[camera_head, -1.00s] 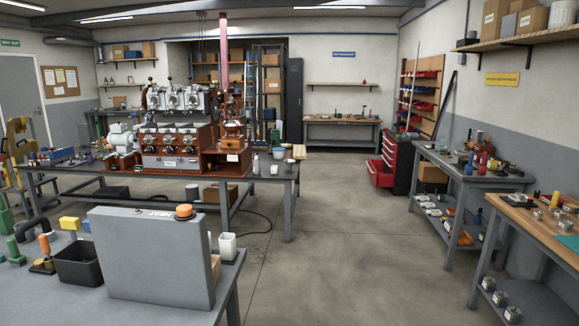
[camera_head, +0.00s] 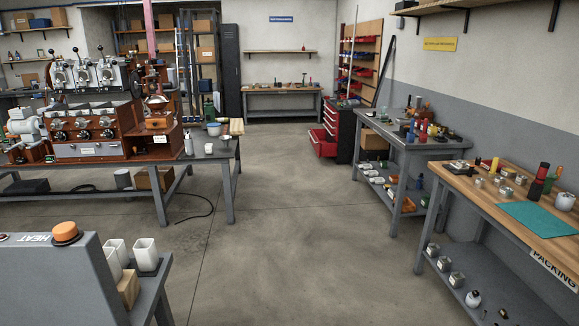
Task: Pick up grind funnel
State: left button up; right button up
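I cannot pick out the grind funnel for certain from this distance. A wooden grinder with a silver bowl-like top (camera_head: 156,103) stands at the right end of the brown roaster machine (camera_head: 85,149) on the long grey table. Small vessels, among them a pale bowl (camera_head: 214,129) and a white cup (camera_head: 208,148), stand on that table's right end. Neither of my grippers is in view.
A grey HEAT box (camera_head: 50,285) with an orange knob and white containers (camera_head: 146,254) are at the near left. The wooden packing bench (camera_head: 475,190) and a grey bench (camera_head: 400,145) line the right. The middle floor (camera_head: 290,230) is clear.

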aim_at(226, 142)
jog(key=i, duration=1.2)
jog(key=i+l, duration=0.1)
jog(key=i, duration=2.25)
jog(key=i+u, duration=0.1)
jog(key=i, duration=1.05)
jog(key=i+l, duration=0.2)
jog(key=i, duration=1)
